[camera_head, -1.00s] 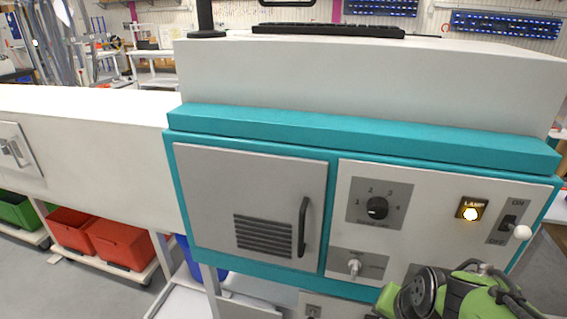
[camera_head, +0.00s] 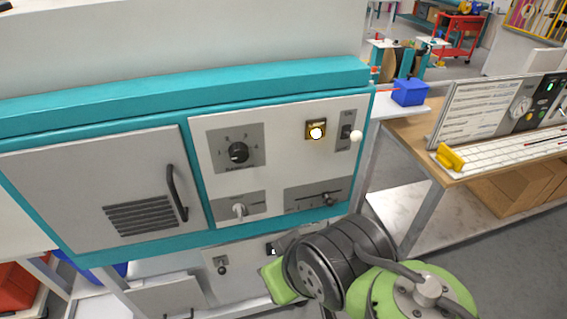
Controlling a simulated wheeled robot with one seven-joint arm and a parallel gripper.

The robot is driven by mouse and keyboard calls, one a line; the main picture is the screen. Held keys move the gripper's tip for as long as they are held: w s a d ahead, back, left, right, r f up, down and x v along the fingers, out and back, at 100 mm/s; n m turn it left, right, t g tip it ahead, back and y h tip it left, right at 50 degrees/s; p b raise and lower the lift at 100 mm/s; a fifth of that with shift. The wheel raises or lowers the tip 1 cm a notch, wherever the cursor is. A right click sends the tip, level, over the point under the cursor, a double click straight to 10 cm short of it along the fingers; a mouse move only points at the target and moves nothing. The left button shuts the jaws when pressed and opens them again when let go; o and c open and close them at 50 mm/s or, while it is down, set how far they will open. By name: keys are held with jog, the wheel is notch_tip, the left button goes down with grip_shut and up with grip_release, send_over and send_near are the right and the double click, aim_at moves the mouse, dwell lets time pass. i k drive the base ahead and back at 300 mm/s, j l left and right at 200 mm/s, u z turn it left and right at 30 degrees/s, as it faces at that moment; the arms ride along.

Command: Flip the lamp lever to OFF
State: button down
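The lamp lever is a dark switch with a white ball knob (camera_head: 355,136), on a grey plate (camera_head: 348,117) at the right end of the panel. The knob sticks outward near the plate's middle; I cannot tell clearly which way it is thrown. The lamp (camera_head: 316,132) to its left glows yellow-white. My green and dark grey arm is at the bottom, below and in front of the panel.
The teal-framed panel also has a rotary dial (camera_head: 238,153), a small white knob (camera_head: 239,209), a slider (camera_head: 328,199) and a door with a black handle (camera_head: 176,193).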

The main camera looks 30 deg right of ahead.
aim_at(356, 136)
jog(key=z, duration=1.35)
